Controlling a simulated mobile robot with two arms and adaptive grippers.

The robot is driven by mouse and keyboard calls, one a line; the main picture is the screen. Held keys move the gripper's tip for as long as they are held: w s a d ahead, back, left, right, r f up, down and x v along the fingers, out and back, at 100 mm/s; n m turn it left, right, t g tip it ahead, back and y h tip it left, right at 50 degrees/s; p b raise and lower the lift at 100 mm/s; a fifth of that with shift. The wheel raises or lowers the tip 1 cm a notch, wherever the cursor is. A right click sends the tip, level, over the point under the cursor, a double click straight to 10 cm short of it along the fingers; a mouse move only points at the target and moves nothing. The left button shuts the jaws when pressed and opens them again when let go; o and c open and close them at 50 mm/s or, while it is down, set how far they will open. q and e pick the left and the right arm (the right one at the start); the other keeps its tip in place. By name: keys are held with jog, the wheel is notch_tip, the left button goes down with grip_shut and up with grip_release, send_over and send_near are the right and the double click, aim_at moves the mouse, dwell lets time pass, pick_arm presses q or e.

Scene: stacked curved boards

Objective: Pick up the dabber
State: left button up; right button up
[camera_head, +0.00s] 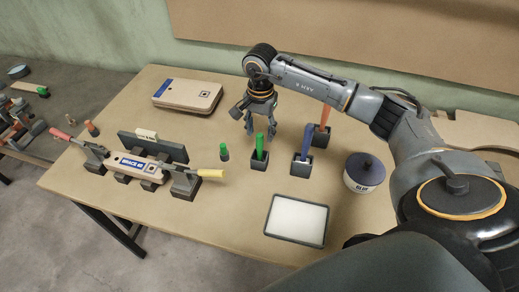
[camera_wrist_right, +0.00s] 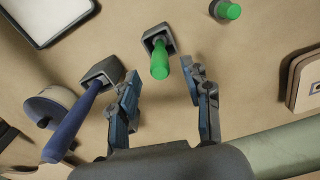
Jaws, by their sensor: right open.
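Several handled tools stand in dark block holders, and I cannot tell for sure which is the dabber. A green-handled one (camera_head: 260,146) stands in its holder, and it also shows in the wrist view (camera_wrist_right: 160,66). A blue-handled one (camera_head: 306,142) stands to its right, and it shows at left in the wrist view (camera_wrist_right: 72,126). An orange-handled one (camera_head: 325,117) stands behind them. A small green-topped piece (camera_head: 224,151) stands to the left. My right gripper (camera_head: 248,131) is open and empty, pointing down behind the green handle; its fingers (camera_wrist_right: 160,80) also show in the wrist view. My left gripper is out of view.
A glue pot (camera_head: 365,180) stands at right and a white-topped tray (camera_head: 297,219) lies in front. A clamped board (camera_head: 142,166) is at left, a stack of boards (camera_head: 187,94) at the back. The table (camera_head: 215,205) is clear left of the tray.

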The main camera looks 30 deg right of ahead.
aim_at(260, 143)
notch_tip(260, 143, down, 2)
jog(key=shift+s+a+f+p, duration=0.1)
jog(key=shift+f+p, duration=0.15)
jog(key=shift+p, duration=1)
notch_tip(260, 143, down, 2)
jog(key=shift+f+p, duration=0.1)
jog(key=shift+p, duration=0.2)
jog(key=shift+f, duration=0.3)
pick_arm(q)
jog(key=w+r, duration=0.1)
jog(key=r, duration=0.2)
jog(key=shift+w+d+r, duration=0.1)
jog(key=shift+w, duration=0.3)
pick_arm(e)
grip_shut()
